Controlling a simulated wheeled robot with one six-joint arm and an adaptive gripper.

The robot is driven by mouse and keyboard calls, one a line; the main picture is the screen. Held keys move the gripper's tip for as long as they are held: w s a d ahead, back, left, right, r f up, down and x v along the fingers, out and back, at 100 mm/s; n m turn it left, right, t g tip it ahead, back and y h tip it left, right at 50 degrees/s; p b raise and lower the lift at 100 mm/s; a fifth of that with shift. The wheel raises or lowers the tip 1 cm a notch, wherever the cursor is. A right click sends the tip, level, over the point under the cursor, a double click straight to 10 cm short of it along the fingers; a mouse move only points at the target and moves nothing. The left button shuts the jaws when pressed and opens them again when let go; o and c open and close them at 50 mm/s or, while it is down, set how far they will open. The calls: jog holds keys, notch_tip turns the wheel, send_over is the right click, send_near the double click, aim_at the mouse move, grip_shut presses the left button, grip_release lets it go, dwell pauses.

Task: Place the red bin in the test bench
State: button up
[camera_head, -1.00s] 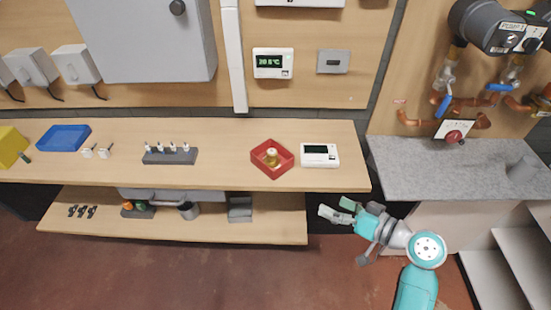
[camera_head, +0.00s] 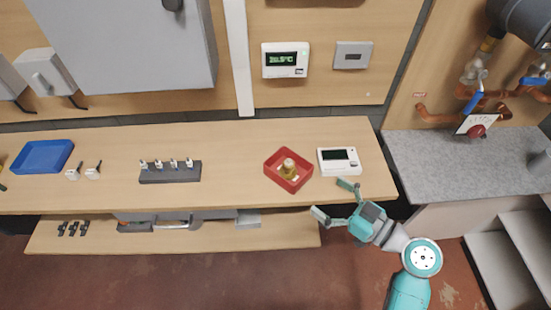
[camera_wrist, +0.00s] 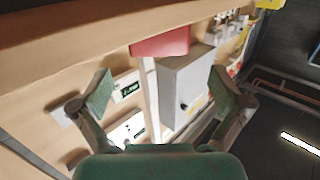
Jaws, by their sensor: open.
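The red bin (camera_head: 279,180) sits on the wooden workbench, just left of a white thermostat. A brass-coloured part (camera_head: 289,168) stands in it. The bin's red side also shows at the top of the wrist view (camera_wrist: 162,43). My gripper (camera_head: 333,200) is open and empty at the bench's front edge, to the right of and in front of the bin, apart from it. In the wrist view its two fingers (camera_wrist: 161,90) are spread wide. A grey speckled counter (camera_head: 455,160) stands at the right below copper pipes; I cannot tell whether this is the test bench.
The white thermostat (camera_head: 339,161) lies close beyond my gripper. A blue bin (camera_head: 43,157) and a dark holder with several small parts (camera_head: 170,173) stand farther left on the wooden workbench (camera_head: 230,170). A lower shelf (camera_head: 250,237) runs beneath. The counter is mostly clear.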

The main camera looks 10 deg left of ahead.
aim_at(293, 170)
jog(key=x, duration=0.5)
jog(key=shift+a+r, duration=0.1)
jog(key=shift+a, duration=0.05)
jog(key=shift+x, duration=3)
jog(key=shift+w+r, duration=0.15)
jog(key=shift+r, duration=0.05)
jog(key=c, duration=1.3)
